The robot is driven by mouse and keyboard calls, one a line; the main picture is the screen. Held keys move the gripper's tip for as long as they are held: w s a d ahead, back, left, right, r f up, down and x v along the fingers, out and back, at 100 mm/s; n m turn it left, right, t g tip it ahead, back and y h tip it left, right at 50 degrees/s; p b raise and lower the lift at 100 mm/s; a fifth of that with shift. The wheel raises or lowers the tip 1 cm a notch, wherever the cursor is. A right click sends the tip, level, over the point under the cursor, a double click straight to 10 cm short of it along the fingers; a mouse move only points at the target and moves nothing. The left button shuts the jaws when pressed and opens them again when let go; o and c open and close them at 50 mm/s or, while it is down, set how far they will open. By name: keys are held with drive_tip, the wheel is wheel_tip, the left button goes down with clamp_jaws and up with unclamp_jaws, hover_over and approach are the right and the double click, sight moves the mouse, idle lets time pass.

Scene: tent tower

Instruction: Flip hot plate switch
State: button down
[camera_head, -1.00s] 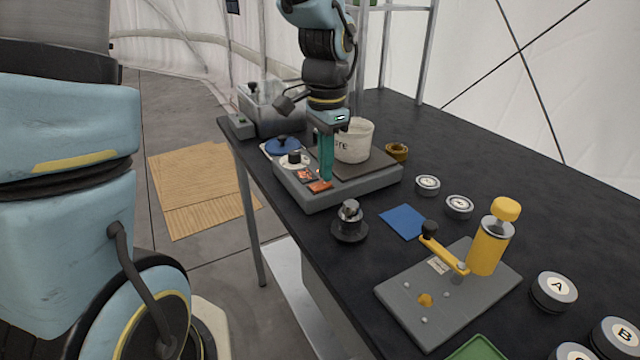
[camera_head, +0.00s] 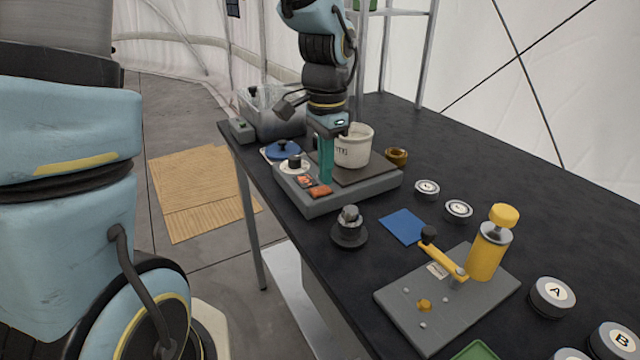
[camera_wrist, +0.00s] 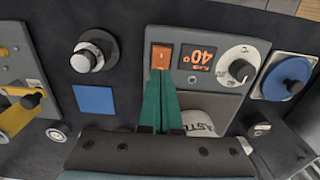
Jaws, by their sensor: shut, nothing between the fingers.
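The hot plate (camera_head: 292,199) is a grey box with a dark top on the table's left side. Its orange rocker switch (camera_wrist: 161,57) is at the front panel's corner and also shows in the head view (camera_head: 320,192). Beside it are an orange display (camera_wrist: 197,57) reading 40° and a white dial with a dark knob (camera_wrist: 238,68). My gripper (camera_wrist: 160,73) has its green fingers shut and empty, with the tips at the switch's lower edge; I cannot tell whether they touch it. In the head view my gripper (camera_head: 326,182) points down just behind the switch.
A white pot (camera_head: 355,148) labelled in dark letters stands on the plate, close beside my fingers. A dark knobbed object (camera_head: 349,225), blue square (camera_head: 404,226) and yellow lever press (camera_head: 488,255) are nearer. The table's left edge is close.

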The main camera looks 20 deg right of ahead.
sight(324, 188)
wheel_tip(324, 188, up, 6)
drive_tip(key=p, duration=0.4)
drive_tip(key=shift+f+p, duration=0.15)
drive_tip(key=shift+p, duration=0.25)
drive_tip(key=shift+a, duration=0.1)
drive_tip(key=w+a+f+n+t, duration=0.1)
drive_tip(key=a+n, duration=1.3)
drive_tip(key=a, duration=1.1)
drive_tip(key=shift+f+n+t, duration=0.3)
drive_tip(key=shift+n, duration=0.1)
drive_tip(key=c, duration=1.6)
unclamp_jaws()
drive_tip(key=shift+w+a, duration=0.1)
drive_tip(key=shift+w, duration=0.05)
